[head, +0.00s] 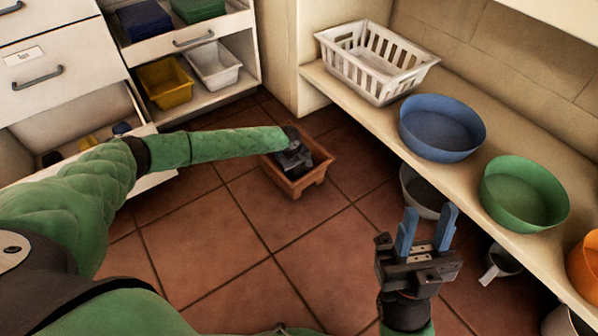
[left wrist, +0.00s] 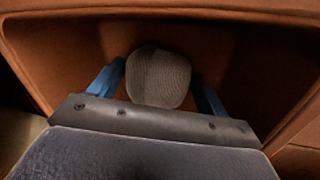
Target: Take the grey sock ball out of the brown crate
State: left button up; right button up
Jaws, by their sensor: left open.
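The brown crate (head: 318,158) stands on the tiled floor near the middle of the head view. My left gripper (head: 296,166) reaches down into it and hides most of its inside. In the left wrist view the crate's wall (left wrist: 50,50) surrounds the gripper. The grey sock ball (left wrist: 159,76) lies between the two blue fingers of my left gripper (left wrist: 158,88), which are open with small gaps on both sides. The ball is hidden in the head view. My right gripper (head: 425,232) is open and empty above the floor at the lower right.
A shelf at the right holds a white basket (head: 345,70), a blue basin (head: 440,125) and a green basin (head: 522,192). A grey bowl (head: 421,195) and a mug (head: 500,264) are below it. Open drawers (head: 165,172) stand at the left. The floor left of the crate is clear.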

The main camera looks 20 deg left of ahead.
pick_arm(q)
jog(key=shift+c, duration=0.5)
jog(key=c, duration=0.7)
jog(key=shift+o, duration=0.2)
